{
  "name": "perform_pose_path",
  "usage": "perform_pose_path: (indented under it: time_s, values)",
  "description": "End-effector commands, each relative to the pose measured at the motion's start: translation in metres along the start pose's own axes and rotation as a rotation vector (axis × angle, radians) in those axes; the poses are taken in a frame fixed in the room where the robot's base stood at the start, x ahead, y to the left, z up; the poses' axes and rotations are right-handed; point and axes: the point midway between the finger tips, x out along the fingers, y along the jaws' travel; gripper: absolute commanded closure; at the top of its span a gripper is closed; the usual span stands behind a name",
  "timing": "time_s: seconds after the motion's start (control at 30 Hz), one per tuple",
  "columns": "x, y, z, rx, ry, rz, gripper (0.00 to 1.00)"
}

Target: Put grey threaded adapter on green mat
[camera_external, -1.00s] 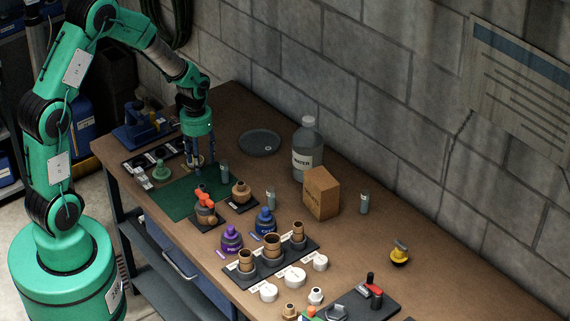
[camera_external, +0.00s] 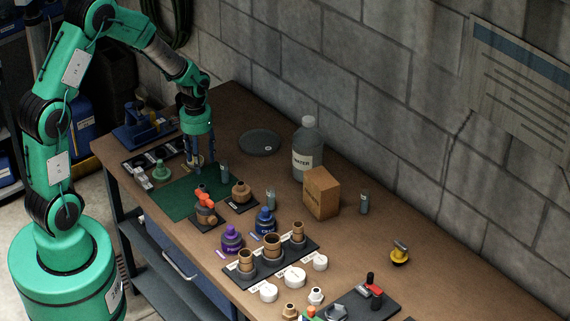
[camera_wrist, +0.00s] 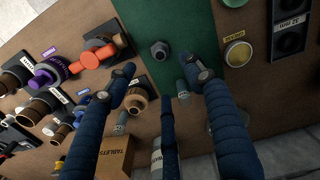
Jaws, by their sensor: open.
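The grey threaded adapter (camera_wrist: 160,49) is in the wrist view, on the green mat (camera_wrist: 186,22). It looks upright, with its round opening facing the camera. In the external view, the green mat (camera_external: 178,201) lies near the table's left front edge. My gripper (camera_external: 202,170) points down over the mat's back part there. I cannot make out the adapter in that view, behind or between the fingers.
An orange-handled valve (camera_external: 203,195) and a brown fitting (camera_external: 241,191) stand beside the mat. A small grey cylinder (camera_external: 225,170) is close to my gripper's right. A water bottle (camera_external: 308,151) and a cardboard box (camera_external: 321,193) stand farther right. A dark round dish (camera_external: 260,142) lies behind.

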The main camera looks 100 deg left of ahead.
Motion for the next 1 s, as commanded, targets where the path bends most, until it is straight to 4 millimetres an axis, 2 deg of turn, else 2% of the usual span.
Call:
perform_pose_path:
  time_s: [0.17,0.27,0.47,0.67,0.8,1.0]
  values:
    - [-0.004,0.004,0.001,0.008,0.004,0.001,0.47]
    - [-0.014,0.015,0.004,0.028,0.014,0.002,0.47]
    - [-0.058,0.059,0.022,0.12,0.055,0.009,0.47]
    - [-0.121,0.12,0.064,0.263,0.116,0.026,0.47]
    - [-0.162,0.158,0.104,0.368,0.16,0.043,0.47]
    - [-0.215,0.199,0.17,0.52,0.221,0.074,0.47]
